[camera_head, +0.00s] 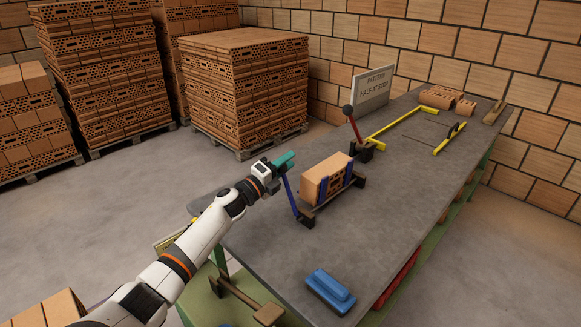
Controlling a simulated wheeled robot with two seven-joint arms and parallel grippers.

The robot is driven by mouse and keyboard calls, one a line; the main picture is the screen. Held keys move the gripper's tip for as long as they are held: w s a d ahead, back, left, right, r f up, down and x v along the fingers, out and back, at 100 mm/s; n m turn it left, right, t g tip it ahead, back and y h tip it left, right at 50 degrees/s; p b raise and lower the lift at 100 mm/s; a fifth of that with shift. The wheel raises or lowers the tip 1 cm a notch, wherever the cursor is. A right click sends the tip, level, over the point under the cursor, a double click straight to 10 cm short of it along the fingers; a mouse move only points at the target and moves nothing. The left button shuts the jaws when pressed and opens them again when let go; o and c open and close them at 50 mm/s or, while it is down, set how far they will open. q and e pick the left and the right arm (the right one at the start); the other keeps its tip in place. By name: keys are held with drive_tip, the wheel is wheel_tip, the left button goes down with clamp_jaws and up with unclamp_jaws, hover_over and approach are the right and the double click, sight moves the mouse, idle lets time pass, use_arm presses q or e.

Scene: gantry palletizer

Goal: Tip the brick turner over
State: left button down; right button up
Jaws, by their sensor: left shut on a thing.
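The brick turner (306,220) stands on the grey table with dark brown end blocks. A blue lever (290,196) rises from the turner's near left end and leans to the left. My left gripper (283,161), with teal fingers, is shut on the upper end of this lever, left of the brick. The fingers partly hide the grip. My right gripper is out of view.
A red lever with a black knob (348,110) and a sign (371,88) stand behind the turner. Yellow bars (404,128) and bricks (440,97) lie farther back. A blue block-like tool (330,290) lies at the near edge. The table's right middle is clear.

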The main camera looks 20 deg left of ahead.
use_arm(q)
drive_tip(key=shift+w+a+f+n, duration=0.15)
drive_tip(key=shift+a+f+n, duration=0.2)
drive_tip(key=shift+f+n, duration=0.25)
drive_tip(key=shift+f, duration=0.1)
drive_tip(key=c, duration=1)
unclamp_jaws()
drive_tip(key=shift+c, duration=0.2)
drive_tip(key=shift+a, duration=0.1)
drive_tip(key=shift+r, duration=0.2)
drive_tip(key=b+v, duration=0.1)
drive_tip(key=v, duration=1.1)
